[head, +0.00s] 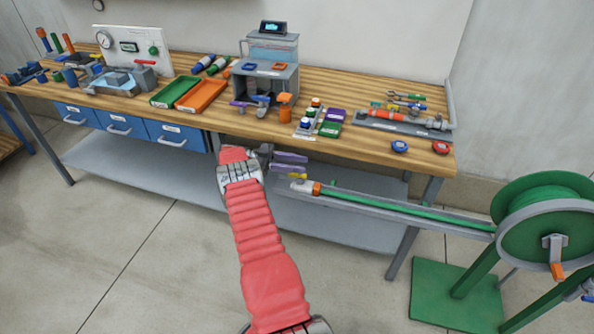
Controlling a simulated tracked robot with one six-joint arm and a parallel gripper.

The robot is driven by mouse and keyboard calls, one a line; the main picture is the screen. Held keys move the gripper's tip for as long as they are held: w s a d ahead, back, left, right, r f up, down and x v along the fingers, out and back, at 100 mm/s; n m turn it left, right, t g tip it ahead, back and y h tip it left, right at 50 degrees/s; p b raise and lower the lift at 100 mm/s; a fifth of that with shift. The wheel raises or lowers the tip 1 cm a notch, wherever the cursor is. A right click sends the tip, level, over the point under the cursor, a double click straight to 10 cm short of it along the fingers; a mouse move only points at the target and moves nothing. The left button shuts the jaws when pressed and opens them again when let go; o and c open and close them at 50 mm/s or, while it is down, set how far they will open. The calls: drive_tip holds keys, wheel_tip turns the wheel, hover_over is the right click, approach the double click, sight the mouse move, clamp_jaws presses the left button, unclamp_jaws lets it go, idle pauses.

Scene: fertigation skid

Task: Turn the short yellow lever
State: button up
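A small yellow piece (298,176), which looks like the short yellow lever, shows below the bench's front edge, just left of an orange hose fitting (311,188). Two purple levers (290,157) stick out to the right just above it. My arm, in a red sleeve, reaches forward from the bottom of the view. My gripper (264,153) is at its far end, left of the purple levers and up and left of the yellow piece. Its fingers are small and partly hidden, so I cannot tell whether they are open or touching anything.
A wooden workbench (350,148) spans the back, with blue drawers (117,125) at left. A green tray (176,92), an orange tray (202,94) and a grey tank stand (265,85) sit on it. A green hose reel (545,220) stands at right. The floor at left is clear.

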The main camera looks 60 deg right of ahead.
sight(297, 174)
drive_tip(key=shift+r, duration=2.2)
